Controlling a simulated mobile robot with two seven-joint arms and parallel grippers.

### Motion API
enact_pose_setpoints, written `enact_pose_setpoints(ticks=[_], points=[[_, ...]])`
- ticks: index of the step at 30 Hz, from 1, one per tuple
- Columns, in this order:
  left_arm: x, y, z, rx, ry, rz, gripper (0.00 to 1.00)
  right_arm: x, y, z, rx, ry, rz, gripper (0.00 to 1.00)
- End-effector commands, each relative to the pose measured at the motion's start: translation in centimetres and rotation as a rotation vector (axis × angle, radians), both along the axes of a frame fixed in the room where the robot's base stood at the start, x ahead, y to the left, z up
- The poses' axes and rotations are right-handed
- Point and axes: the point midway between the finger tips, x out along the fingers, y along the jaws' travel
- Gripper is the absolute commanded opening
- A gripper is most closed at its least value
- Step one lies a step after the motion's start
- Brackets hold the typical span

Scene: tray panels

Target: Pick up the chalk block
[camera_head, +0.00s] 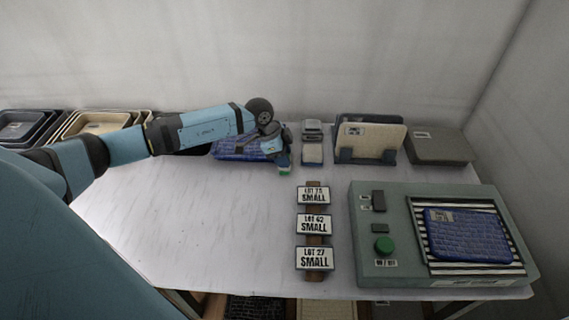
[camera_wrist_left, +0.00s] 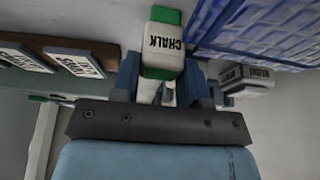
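The chalk block is white with green ends and a black CHALK label. In the left wrist view the chalk block (camera_wrist_left: 163,42) stands between the two fingers of my left gripper (camera_wrist_left: 162,75). The fingers lie close along both its sides; I cannot tell whether they press on it. In the head view my left gripper (camera_head: 283,158) is low over the back of the table, beside the blue tray's right edge. Only a small green and white end of the chalk block (camera_head: 284,171) shows under it. My right gripper is not in view.
A blue woven tray (camera_head: 236,154) lies just left of the gripper. Small grey and white blocks (camera_head: 312,153) stand close on its right. A rack with panels (camera_head: 370,140), lot signs (camera_head: 313,225) and a green-button machine (camera_head: 385,265) are further right. The table's front left is clear.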

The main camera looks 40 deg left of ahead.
Motion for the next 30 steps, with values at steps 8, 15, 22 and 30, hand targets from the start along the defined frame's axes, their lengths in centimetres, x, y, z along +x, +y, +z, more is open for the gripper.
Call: enact_pose_setpoints(ticks=[8, 15, 22, 30], points=[[0.0, 0.0, 0.0, 0.0, 0.0, 0.0, 0.16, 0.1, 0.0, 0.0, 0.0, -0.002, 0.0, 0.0], [0.0, 0.0, 0.6, 0.0, -0.002, -0.001, 0.16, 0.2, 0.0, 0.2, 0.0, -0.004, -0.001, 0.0], [0.1, 0.1, 3.6, 0.0, -0.002, 0.0, 0.16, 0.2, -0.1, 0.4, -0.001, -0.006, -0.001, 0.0], [0.1, 0.0, 10.0, -0.001, -0.005, -0.001, 0.16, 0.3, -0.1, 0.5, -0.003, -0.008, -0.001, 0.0]])
